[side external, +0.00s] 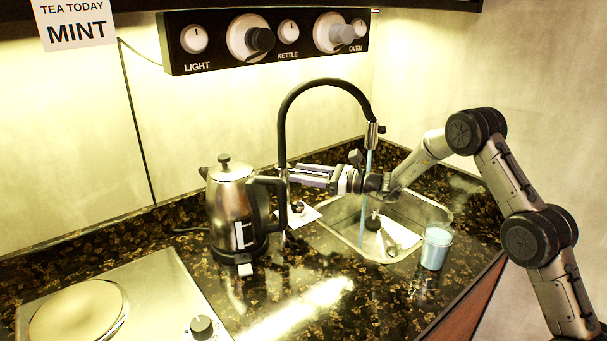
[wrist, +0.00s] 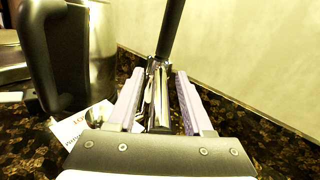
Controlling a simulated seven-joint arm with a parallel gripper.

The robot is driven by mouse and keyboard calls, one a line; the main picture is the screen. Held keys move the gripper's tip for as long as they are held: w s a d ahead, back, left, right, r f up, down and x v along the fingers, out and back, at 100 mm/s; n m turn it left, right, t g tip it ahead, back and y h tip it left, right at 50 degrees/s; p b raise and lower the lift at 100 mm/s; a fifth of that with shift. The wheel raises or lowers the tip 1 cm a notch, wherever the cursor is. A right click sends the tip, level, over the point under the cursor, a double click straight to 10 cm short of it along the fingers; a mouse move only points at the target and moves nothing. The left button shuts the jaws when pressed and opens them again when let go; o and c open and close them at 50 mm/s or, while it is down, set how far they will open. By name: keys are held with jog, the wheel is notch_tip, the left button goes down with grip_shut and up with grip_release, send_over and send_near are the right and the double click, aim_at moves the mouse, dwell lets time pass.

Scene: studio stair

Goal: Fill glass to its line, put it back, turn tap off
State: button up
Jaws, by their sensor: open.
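The glass (side external: 436,248) stands upright on the counter at the sink's right front corner, with light blue water in it; I cannot make out its line. The tap (side external: 281,130) has a black arched hose, and a blue water stream (side external: 366,180) runs from its spout into the sink. My gripper (side external: 300,176) is at the tap's lower body, left of the sink. In the wrist view my gripper (wrist: 157,88) is open, its fingers on either side of the chrome tap body (wrist: 154,92). I cannot tell whether they touch it. The tap's handle is not clearly distinguishable.
A steel kettle (side external: 230,200) stands close to the left of my gripper; its dark handle (wrist: 55,55) is near in the wrist view. A printed card (wrist: 78,126) lies below. The sink (side external: 337,236) holds a dark-knobbed object (side external: 373,222). A hotplate (side external: 80,312) is front left.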

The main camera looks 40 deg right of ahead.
jog(key=shift+c, duration=0.2)
grip_shut()
dwell(1.3)
